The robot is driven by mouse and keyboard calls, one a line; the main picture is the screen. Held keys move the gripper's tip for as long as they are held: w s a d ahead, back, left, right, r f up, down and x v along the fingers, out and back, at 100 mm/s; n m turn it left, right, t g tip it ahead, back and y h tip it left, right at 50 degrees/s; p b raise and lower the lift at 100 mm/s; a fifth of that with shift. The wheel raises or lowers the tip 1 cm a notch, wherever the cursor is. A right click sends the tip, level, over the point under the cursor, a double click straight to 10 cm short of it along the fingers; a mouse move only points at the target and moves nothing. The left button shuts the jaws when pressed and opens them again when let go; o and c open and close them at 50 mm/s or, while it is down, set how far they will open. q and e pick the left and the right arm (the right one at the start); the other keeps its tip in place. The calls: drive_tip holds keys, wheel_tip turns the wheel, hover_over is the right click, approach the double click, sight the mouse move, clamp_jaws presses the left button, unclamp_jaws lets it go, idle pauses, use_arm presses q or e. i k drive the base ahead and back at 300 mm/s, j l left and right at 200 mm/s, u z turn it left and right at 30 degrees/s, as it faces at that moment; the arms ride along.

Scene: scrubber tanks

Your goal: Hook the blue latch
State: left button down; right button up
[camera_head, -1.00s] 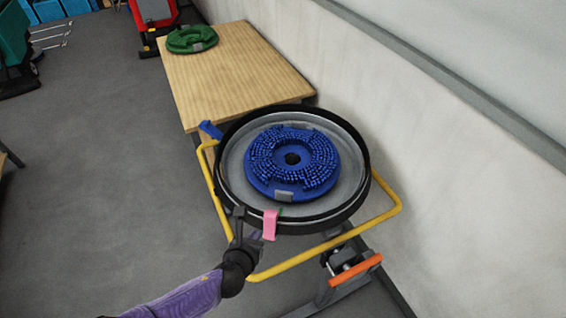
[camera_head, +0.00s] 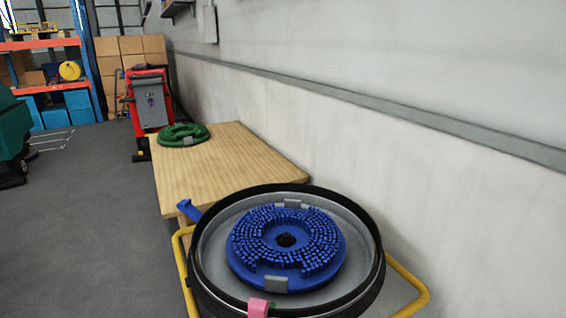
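The blue latch (camera_head: 188,209) sticks out at the left side of the round black-rimmed tank (camera_head: 201,265), angled up and away from the rim. Whether it is hooked cannot be made out at this size. A pink latch (camera_head: 259,307) sits on the near rim, cut off by the bottom edge of the view. A blue round brush (camera_head: 277,286) with bristles facing up lies inside the tank. Neither of my grippers shows in this view.
A yellow tube frame (camera_head: 182,272) surrounds the tank. A wooden table (camera_head: 225,160) with a green ring-shaped brush (camera_head: 182,134) stands behind it. A wall (camera_head: 400,160) runs along the right. A red and grey machine (camera_head: 150,102) stands farther back.

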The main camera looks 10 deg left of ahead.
sight(186, 206)
drive_tip(key=j, duration=0.6)
drive_tip(key=k+j+z, duration=0.1)
drive_tip(key=j, duration=1.05)
drive_tip(key=i+j, duration=0.2)
drive_tip(key=j, duration=0.15)
drive_tip(key=i+j+z, duration=0.1)
drive_tip(key=i+j, duration=0.35)
drive_tip(key=j, duration=0.2)
drive_tip(key=i+j+z, duration=0.1)
drive_tip(key=j, duration=0.3)
drive_tip(key=i+j, duration=0.15)
drive_tip(key=j, duration=0.2)
drive_tip(key=i+j, duration=0.15)
drive_tip(key=j, duration=0.15)
